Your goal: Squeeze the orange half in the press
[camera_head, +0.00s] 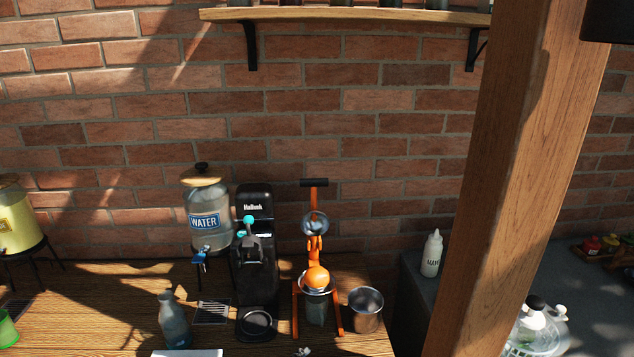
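The press (296,310) has an orange frame and stands on the wooden table, right of the black machine. Its lever with a dark handle (314,183) points up, and its metal upper part (315,222) is raised. The orange half (317,277) sits in the press's metal bowl, rounded side up, apart from the raised upper part. A clear glass (317,313) stands below the bowl between the press legs; its contents cannot be made out. Neither of my grippers is in view.
A steel cup (366,309) stands close right of the press. A black machine (254,270) and a water dispenser (206,222) stand to its left. A bottle (173,325) is at the front left. A wooden post (515,200) blocks part of the right side.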

